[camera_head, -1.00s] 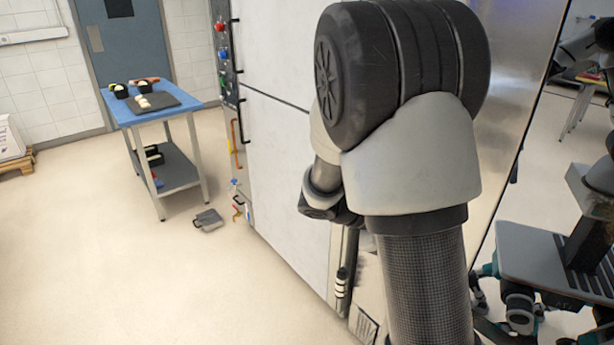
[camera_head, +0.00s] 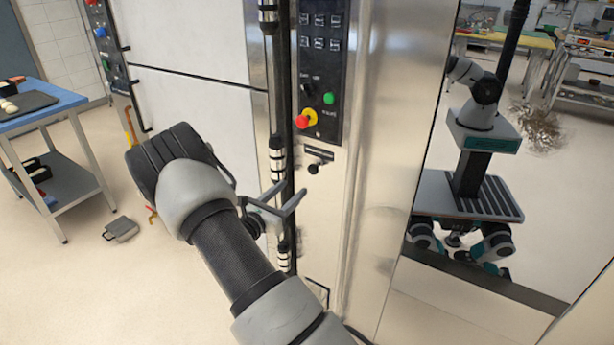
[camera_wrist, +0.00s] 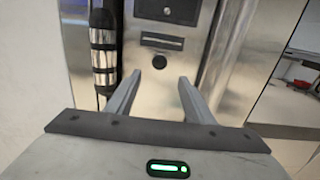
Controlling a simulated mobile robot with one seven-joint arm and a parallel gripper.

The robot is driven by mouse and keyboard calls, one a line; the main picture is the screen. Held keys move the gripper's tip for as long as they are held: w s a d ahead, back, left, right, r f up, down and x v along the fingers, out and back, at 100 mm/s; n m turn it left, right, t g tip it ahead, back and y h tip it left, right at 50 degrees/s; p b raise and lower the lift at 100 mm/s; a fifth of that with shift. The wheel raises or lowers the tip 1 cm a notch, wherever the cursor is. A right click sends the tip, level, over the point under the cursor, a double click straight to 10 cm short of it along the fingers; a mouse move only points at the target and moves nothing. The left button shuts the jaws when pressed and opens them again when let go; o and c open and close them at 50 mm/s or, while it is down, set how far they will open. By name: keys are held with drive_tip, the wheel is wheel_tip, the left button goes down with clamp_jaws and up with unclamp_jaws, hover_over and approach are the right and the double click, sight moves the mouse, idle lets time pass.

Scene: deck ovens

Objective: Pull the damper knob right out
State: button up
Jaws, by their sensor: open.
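The damper knob (camera_head: 314,168) is a small black knob on the steel front, just below a dark slot plate (camera_head: 318,153). In the wrist view the knob (camera_wrist: 160,62) appears beyond the fingertips, roughly centred between them. My gripper (camera_head: 291,191) is open and empty, in front of the steel panel and a little below and left of the knob in the head view. In the wrist view the two fingers of my gripper (camera_wrist: 160,79) point toward the panel. No contact with the knob shows. The knob's stem cannot be made out.
A dark vertical bar with banded black-and-silver grips (camera_head: 277,158) stands just left of the knob. It also shows in the wrist view (camera_wrist: 103,45). The control panel (camera_head: 322,75) with a red button is above. A blue table (camera_head: 40,115) stands at far left.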

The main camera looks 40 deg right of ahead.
sight(311, 171)
drive_tip(key=b+x, duration=0.1)
drive_tip(key=x, duration=0.9)
drive_tip(key=shift+w+d, duration=0.15)
drive_tip(key=shift+d, duration=0.2)
